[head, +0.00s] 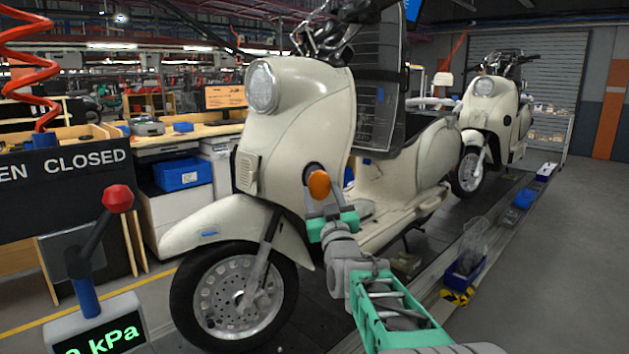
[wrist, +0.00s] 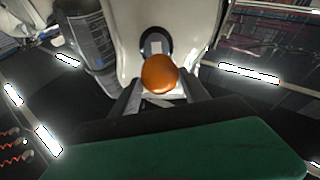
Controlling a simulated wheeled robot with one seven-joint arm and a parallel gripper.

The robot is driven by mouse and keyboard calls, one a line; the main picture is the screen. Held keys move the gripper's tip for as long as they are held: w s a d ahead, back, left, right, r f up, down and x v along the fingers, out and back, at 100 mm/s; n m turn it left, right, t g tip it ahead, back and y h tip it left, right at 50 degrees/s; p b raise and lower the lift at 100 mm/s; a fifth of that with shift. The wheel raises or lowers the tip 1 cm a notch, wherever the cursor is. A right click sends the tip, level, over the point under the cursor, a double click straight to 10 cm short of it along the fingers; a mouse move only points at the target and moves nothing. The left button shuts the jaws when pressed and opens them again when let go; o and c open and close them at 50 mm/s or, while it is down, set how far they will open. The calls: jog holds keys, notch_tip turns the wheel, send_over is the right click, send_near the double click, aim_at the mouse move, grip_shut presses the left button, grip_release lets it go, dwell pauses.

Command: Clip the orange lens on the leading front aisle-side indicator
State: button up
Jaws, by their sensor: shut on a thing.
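The leading cream scooter (head: 300,130) stands on the conveyor, its front wheel toward the left. My gripper (head: 321,203) is shut on the orange lens (head: 319,184), in front of the scooter's leg shield on the aisle side. In the wrist view the lens (wrist: 159,74) is a round orange dome between my two fingers. The dark round indicator base (wrist: 156,40) on the cream panel shows just beyond the lens, partly covered by it. In the head view the lens overlaps this base; I cannot tell whether they touch.
A second cream scooter (head: 485,115) stands behind on the line. A bin with a clear bag (head: 466,270) sits at the conveyor's aisle edge. A gauge post with a red knob (head: 117,198) stands at the left front. The aisle floor on the right is clear.

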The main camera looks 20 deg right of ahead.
jog(key=shift+w+b, duration=0.35)
jog(key=shift+w+d, duration=0.15)
jog(key=shift+w, duration=0.1)
jog(key=shift+w+b, duration=0.1)
jog(key=shift+b, duration=0.25)
jog(key=shift+w+d, duration=0.1)
jog(key=shift+w, duration=0.2)
jog(key=shift+f+b, duration=0.1)
jog(key=shift+b, duration=0.25)
jog(key=shift+w+d, duration=0.1)
jog(key=shift+w, duration=0.25)
jog(key=shift+b, duration=0.3)
jog(key=shift+w, duration=0.4)
jog(key=shift+w+d+b, duration=0.1)
jog(key=shift+w+b, duration=0.05)
jog(key=shift+b, duration=0.25)
